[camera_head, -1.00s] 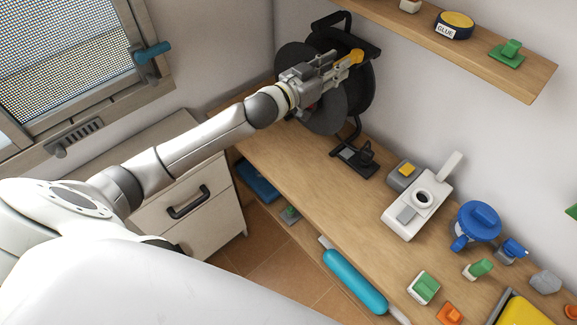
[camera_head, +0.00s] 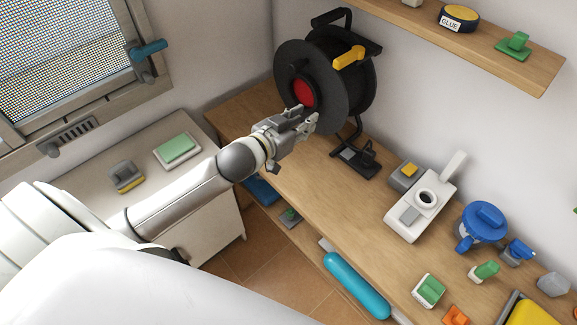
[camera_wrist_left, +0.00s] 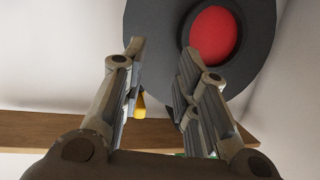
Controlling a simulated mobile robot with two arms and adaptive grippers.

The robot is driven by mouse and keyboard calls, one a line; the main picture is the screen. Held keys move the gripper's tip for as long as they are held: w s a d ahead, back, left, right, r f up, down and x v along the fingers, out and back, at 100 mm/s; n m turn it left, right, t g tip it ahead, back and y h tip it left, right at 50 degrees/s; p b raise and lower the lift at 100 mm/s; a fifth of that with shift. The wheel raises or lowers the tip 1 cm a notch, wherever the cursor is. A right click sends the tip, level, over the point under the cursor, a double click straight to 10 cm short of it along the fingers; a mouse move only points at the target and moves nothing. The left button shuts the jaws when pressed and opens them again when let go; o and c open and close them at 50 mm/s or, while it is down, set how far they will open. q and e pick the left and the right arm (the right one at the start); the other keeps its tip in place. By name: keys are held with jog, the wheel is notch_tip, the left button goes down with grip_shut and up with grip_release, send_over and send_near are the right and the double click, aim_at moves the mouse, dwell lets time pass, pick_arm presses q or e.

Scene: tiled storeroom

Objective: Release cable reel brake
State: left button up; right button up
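The black cable reel (camera_head: 290,70) stands on its frame at the far end of the wooden bench, with a red round hub on its face. Its yellow brake lever (camera_head: 348,57) sits at the upper right of the reel. My left gripper (camera_head: 308,118) is in front of the lower part of the reel, below the red hub and apart from the lever. In the left wrist view its two fingers (camera_wrist_left: 160,75) are spread with nothing between them, the reel face (camera_wrist_left: 160,35) lies beyond, and a yellow piece shows past the left finger. My right gripper is not in view.
The wooden bench (camera_head: 300,180) also holds a white device with a handle (camera_head: 420,205), a blue-lidded item (camera_head: 482,222) and several small coloured items. A shelf (camera_head: 480,45) runs above at right. A cabinet (camera_head: 205,190) stands at left.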

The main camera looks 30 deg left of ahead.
pick_arm(q)
jog(key=s+f+g+y, duration=0.2)
jog(key=s+f+g, duration=0.1)
jog(key=s+f, duration=0.4)
notch_tip(320, 180, down, 3)
jog(key=shift+f+n+g, duration=0.1)
jog(key=shift+n+g, duration=0.2)
jog(key=shift+d, duration=0.15)
